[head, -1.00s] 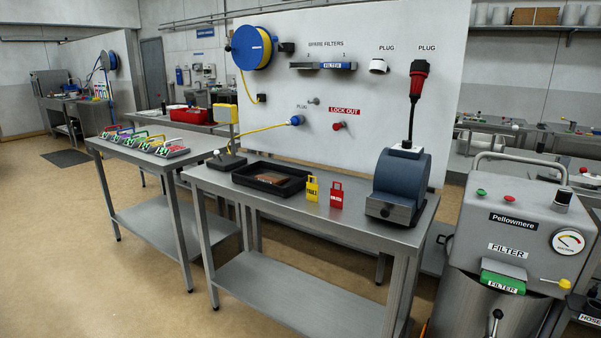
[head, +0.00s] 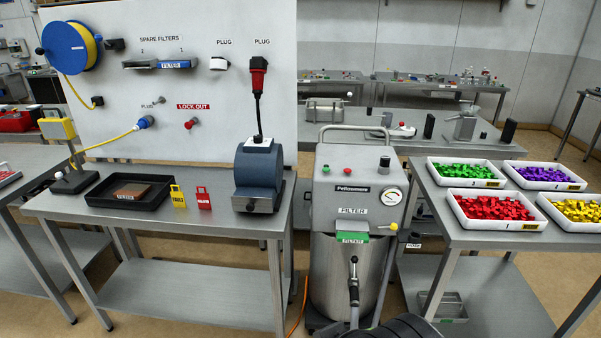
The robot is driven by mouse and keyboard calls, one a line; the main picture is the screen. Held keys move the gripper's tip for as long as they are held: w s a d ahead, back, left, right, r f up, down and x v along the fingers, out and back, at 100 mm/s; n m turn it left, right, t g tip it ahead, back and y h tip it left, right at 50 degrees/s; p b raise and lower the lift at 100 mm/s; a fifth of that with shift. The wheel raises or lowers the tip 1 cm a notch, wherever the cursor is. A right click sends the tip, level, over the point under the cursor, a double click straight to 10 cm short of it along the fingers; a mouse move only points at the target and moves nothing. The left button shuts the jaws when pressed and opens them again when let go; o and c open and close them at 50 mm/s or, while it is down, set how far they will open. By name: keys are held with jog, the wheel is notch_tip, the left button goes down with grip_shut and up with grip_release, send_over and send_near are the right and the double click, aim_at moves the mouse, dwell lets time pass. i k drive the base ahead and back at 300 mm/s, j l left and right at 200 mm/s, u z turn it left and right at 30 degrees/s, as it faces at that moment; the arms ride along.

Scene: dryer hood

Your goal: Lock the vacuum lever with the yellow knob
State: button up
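The vacuum, a grey steel machine marked Pellowmere (head: 335,205), stands on the floor right of the workbench. A small yellow knob (head: 393,227) shows at the right of its front, just below the round gauge and beside the green filter tab. The lever that carries the knob is too small here to tell its exact angle or whether it is locked.
A workbench (head: 190,229) with a black tray (head: 103,190) and grinder-like blue machine (head: 257,172) stands left. A table with bins of coloured parts, including a red bin (head: 452,219), stands close right. A dark ribbed shape (head: 405,327) lies low in front of the vacuum.

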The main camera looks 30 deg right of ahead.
aim_at(393, 227)
jog(key=z, duration=1.45)
jog(key=i+j+u, duration=0.1)
jog(key=i+j, duration=0.15)
jog(key=i, duration=0.25)
jog(key=i+j+u, duration=0.15)
jog(key=i, duration=0.3)
jog(key=i+j+u, duration=0.1)
jog(key=i, duration=0.4)
jog(key=j, duration=0.1)
